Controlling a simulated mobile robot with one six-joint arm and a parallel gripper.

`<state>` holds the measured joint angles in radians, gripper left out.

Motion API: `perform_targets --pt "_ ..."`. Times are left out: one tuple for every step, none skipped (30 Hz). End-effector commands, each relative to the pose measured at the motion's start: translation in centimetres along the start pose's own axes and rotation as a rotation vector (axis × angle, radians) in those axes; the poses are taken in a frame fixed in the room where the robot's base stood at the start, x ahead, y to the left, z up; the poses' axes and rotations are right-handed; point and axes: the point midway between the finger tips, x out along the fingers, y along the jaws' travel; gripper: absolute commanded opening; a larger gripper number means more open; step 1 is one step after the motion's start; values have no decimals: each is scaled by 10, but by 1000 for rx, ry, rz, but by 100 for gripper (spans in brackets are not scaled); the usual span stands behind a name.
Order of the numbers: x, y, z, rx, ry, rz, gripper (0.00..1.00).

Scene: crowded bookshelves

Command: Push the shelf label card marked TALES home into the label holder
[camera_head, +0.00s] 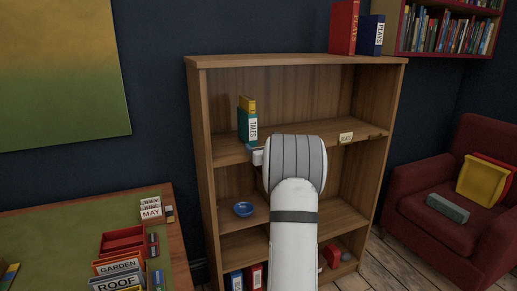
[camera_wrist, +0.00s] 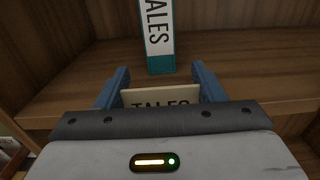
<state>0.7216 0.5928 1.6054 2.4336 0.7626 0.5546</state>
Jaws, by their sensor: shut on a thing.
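The cream label card marked TALES (camera_wrist: 160,96) is between the blue fingers of my gripper (camera_wrist: 160,80) in the wrist view. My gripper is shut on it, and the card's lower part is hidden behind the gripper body. The card is at the front edge of a wooden shelf (camera_wrist: 240,86). In the head view my gripper (camera_head: 254,149) is at the upper shelf's front edge, below a teal TALES book (camera_head: 247,126). My arm hides much of it there. I cannot make out the label holder at the card, or how deep the card sits.
The TALES book (camera_wrist: 157,40) stands just behind the card. Another small label (camera_head: 346,138) is on the same shelf edge to the right. A blue bowl (camera_head: 243,209) is on the shelf below. A table with cards and a red tray (camera_head: 122,238) is at left, a red armchair (camera_head: 450,210) at right.

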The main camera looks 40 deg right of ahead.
Motion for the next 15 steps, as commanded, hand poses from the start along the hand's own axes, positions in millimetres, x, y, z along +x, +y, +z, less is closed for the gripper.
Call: perform_targets --pt "0 0 0 0 0 0 65" --pt "0 0 0 0 0 0 67" --pt "0 0 0 0 0 0 70" --pt "0 0 0 0 0 0 73" --pt "0 1 0 0 0 1 75" --pt "0 1 0 0 0 1 78" --pt "0 2 0 0 0 1 81" --pt "0 2 0 0 0 1 83" --pt "0 2 0 0 0 1 87" --pt "0 2 0 0 0 1 88" --pt "0 2 0 0 0 1 88" --pt "0 2 0 0 0 1 88" --pt "0 2 0 0 0 1 88" --pt "0 1 0 0 0 1 88" --pt "0 1 0 0 0 1 88"
